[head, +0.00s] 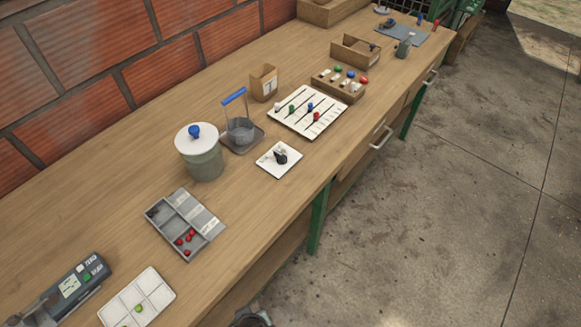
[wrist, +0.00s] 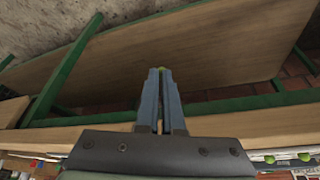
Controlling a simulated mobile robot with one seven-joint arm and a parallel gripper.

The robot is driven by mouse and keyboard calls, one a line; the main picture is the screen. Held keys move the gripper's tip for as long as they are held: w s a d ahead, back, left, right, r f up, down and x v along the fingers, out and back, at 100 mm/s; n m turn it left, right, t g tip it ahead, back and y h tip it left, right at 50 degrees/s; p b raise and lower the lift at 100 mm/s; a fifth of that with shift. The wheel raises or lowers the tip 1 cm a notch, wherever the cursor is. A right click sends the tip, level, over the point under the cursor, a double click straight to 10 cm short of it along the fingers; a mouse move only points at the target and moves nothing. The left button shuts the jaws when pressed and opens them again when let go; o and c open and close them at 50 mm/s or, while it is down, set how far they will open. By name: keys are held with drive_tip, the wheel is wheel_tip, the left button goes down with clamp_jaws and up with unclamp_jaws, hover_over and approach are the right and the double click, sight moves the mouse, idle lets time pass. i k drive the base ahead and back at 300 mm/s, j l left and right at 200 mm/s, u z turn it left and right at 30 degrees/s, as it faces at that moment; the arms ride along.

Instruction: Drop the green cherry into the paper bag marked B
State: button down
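In the wrist view my gripper (wrist: 161,72) has its blue-grey fingers close together. In the head view a green cherry (head: 138,307) lies in the white divided tray (head: 152,284) at the bottom left. A small brown paper bag (head: 264,84) stands upright and open near the wall, behind the white board. It has a pale label, too small to read. My gripper is well apart from the bag; its fingertips do not show in the head view.
On the bench stand a grey divided box (head: 197,222) with red cherries, a lidded pot (head: 202,160), a blue-handled strainer (head: 239,130), a white plate (head: 279,160) and a lined white board (head: 290,117). A scale-like device (head: 75,287) stands at left. The floor at right is clear.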

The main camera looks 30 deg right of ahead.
sight(270, 93)
drive_tip(key=i+l+z, duration=0.1)
drive_tip(key=l, duration=0.3)
drive_tip(key=i+l, duration=0.3)
drive_tip(key=i+l+z, duration=0.15)
drive_tip(key=l, duration=0.35)
drive_tip(key=i+l+z, duration=0.1)
drive_tip(key=i+l, duration=0.15)
drive_tip(key=l, duration=0.1)
